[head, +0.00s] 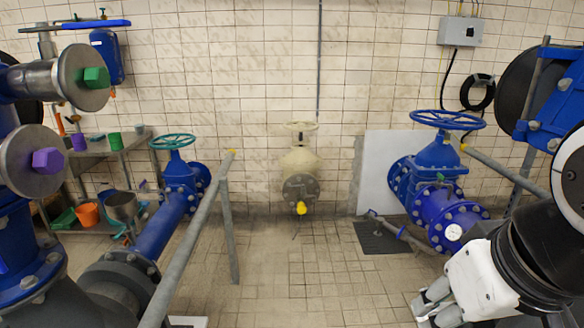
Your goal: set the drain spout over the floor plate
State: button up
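A thin grey pipe that looks like the drain spout (397,229) runs from the low right blue valve body up and left to a small end piece. In the head view it crosses in front of a dark floor plate (376,244). I cannot tell its height above the plate, or exactly where its outlet sits relative to it. My gripper (428,306), white with grey fingers, is at the lower right, in front of and below the spout, apart from it. Its finger gap is not clear.
A grey handrail (195,240) and blue pipes fill the left. A cream valve (300,160) is at the back wall. The tiled middle floor (290,280) is clear.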

aim_at(378, 221)
jog(key=i+z, duration=0.1)
jog(key=i, duration=1.6)
jog(key=i+z, duration=0.15)
jog(key=i, duration=0.3)
jog(key=i+j+z, duration=0.2)
jog(key=i, duration=0.25)
jog(key=i+j+z, duration=0.15)
jog(key=i, duration=0.25)
jog(key=i+j+z, duration=0.15)
jog(key=i, duration=0.3)
jog(key=i+j+z, duration=1.05)
jog(key=j, duration=0.2)
jog(key=k+l, duration=0.05)
